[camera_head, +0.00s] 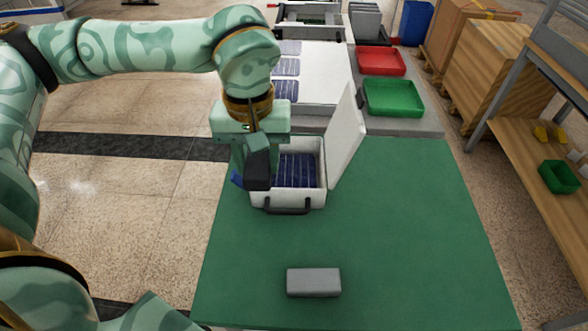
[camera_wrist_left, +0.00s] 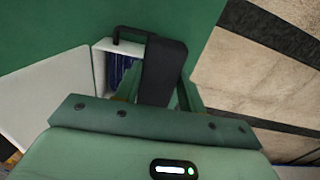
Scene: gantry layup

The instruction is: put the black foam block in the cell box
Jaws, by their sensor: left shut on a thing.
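The black foam block (camera_head: 258,170) is held upright in my left gripper (camera_head: 256,150), which is shut on it. The block also shows in the left wrist view (camera_wrist_left: 164,68), between the fingers. The cell box (camera_head: 288,200) is a white case with a dark handle, standing open on the green table; blue solar cells show inside. The block is over or beside the box's left part; its height above it I cannot tell. The arm and block hide that part of the box. The box's lid (camera_head: 347,135) stands open at the right. My right gripper is not in view.
A grey block (camera_head: 313,282) lies on the green table (camera_head: 410,230) near the front. Red (camera_head: 381,60) and green (camera_head: 393,97) trays stand behind, beside a white panel with cells (camera_head: 318,80). The table's right side is clear.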

